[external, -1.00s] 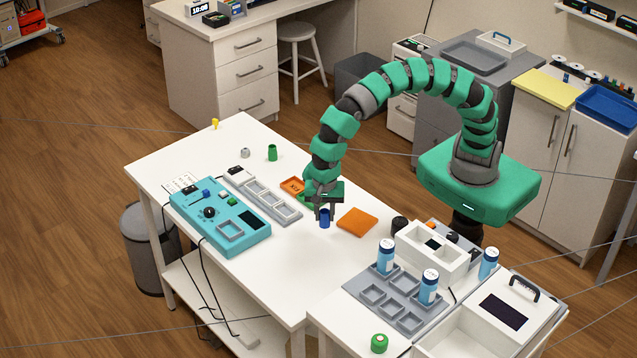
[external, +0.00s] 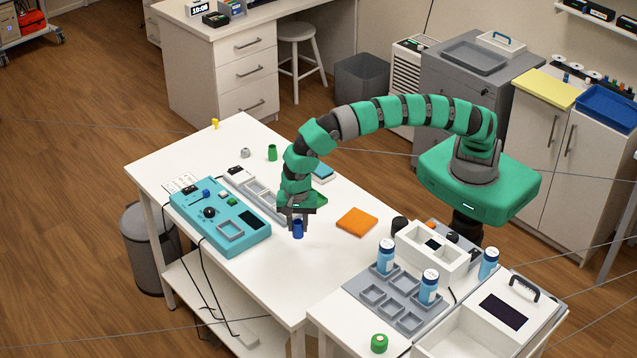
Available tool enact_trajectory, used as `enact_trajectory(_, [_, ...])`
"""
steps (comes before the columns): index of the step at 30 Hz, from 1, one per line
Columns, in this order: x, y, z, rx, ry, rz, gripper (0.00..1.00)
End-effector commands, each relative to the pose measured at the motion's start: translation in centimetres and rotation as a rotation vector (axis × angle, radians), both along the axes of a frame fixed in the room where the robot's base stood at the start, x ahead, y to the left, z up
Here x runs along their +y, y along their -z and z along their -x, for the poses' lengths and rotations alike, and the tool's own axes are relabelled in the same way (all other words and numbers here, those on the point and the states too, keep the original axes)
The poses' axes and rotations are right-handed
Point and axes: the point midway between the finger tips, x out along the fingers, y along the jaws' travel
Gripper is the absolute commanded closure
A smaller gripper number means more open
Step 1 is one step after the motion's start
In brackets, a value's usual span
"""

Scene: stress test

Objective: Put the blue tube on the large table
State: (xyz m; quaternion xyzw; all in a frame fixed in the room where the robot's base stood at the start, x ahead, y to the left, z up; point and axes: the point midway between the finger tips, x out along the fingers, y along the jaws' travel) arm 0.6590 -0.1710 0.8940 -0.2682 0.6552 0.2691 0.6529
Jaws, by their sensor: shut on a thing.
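The blue tube (external: 298,229) is upright between the jaws of my gripper (external: 297,219), which is shut on it near its top. My gripper points down over the middle of the large white table (external: 298,280), between the teal control box and the orange pad. I cannot tell whether the tube's lower end touches the tabletop or hangs just above it.
The teal control box (external: 222,222) and a grey slotted tray (external: 262,193) lie to the left. An orange pad (external: 357,222) lies to the right. The tabletop in front of my gripper is clear.

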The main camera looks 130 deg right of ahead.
Motion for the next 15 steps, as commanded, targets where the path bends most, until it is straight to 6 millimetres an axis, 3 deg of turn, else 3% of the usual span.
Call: enact_trajectory(15, [-1.0,0.5,-3.8,-0.001,-0.004,0.003,1.0])
